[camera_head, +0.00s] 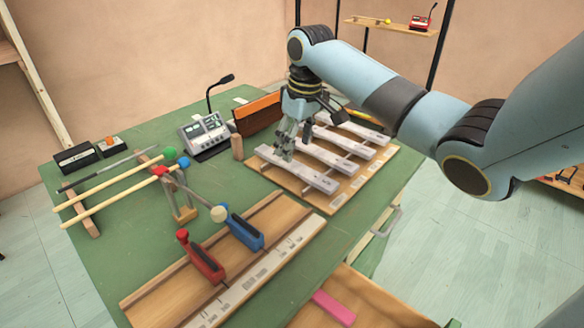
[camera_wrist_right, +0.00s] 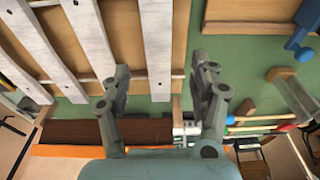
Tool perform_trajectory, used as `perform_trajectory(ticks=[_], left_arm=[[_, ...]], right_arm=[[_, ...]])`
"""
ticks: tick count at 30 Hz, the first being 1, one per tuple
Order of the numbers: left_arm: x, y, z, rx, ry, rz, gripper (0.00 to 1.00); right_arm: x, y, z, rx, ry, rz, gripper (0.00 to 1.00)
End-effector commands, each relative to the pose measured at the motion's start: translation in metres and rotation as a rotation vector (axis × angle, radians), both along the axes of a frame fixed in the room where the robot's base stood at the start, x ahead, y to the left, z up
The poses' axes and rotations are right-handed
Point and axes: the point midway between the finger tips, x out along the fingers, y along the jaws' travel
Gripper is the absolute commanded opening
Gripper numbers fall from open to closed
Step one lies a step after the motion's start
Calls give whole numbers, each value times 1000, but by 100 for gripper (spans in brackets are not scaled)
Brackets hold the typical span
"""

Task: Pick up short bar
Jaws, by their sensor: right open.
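Several pale grey bars lie across a wooden board (camera_head: 350,188) on the green table. The nearest bar (camera_head: 318,178) in the head view is the end one on the board. It also shows as a pale bar (camera_wrist_right: 156,45) in the right wrist view. I cannot tell for sure which bar is the shortest. My right gripper (camera_head: 296,142) is open above the far-left end of the nearest bar. In the wrist view the open fingers (camera_wrist_right: 160,70) stand on either side of this bar's line, with nothing held. Contact with the bar cannot be made out. My left gripper is not in view.
A grey meter box (camera_head: 205,132), a small wooden post (camera_head: 237,147) and an orange-brown block (camera_head: 258,112) stand close to the gripper. Mallets (camera_head: 110,192) lie at left. A pink piece (camera_head: 334,308) lies in an open drawer.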

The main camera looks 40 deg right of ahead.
Motion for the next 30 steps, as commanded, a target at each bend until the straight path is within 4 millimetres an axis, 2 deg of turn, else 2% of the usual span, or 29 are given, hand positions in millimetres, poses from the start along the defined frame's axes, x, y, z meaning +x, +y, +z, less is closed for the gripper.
perform_trajectory(ticks=[4, 11, 20, 30], left_arm=[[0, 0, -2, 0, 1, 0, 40], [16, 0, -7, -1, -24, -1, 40], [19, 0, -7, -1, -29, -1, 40], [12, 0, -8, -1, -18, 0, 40]], right_arm=[[1, 0, -16, 2, 2, -2, 62], [5, -1, -50, 1, 1, -1, 62], [6, -2, -53, -1, -1, 0, 62], [5, -2, -53, -1, -1, 0, 17]])
